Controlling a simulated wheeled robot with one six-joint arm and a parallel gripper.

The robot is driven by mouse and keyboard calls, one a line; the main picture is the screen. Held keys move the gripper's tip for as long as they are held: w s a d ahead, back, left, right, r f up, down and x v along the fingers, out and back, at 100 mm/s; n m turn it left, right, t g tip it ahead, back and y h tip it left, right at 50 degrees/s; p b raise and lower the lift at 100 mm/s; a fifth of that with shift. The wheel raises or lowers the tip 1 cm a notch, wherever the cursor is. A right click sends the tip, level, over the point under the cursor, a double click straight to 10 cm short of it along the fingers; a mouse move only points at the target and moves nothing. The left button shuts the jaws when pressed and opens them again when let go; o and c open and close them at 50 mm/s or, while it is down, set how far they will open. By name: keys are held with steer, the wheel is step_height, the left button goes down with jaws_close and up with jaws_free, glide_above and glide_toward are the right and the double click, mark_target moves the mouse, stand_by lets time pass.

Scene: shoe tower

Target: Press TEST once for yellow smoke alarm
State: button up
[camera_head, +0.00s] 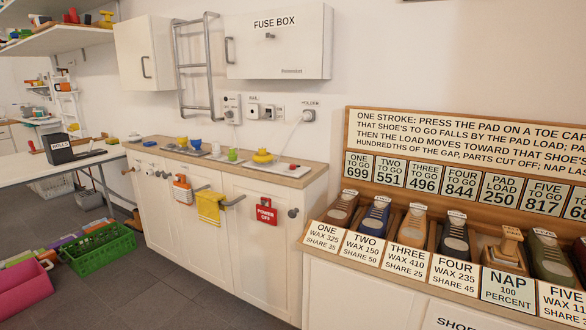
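My gripper is not in view. No label reading TEST can be made out. A low, rounded yellow object (262,156) sits on the wooden counter (315,176) below the fuse box, at the back of a white board. I cannot tell whether it is the smoke alarm. A smaller yellow object (182,141) stands further left on the same counter, too small to identify. A small red piece (293,167) lies on the white board's right part.
Below the counter hang a yellow towel (209,207) and a red POWER OFF tag (266,214). At right, a shoe stand (347,247) with several shoes and number cards juts forward. A green crate (103,249) is on the floor at left; the grey floor between is clear.

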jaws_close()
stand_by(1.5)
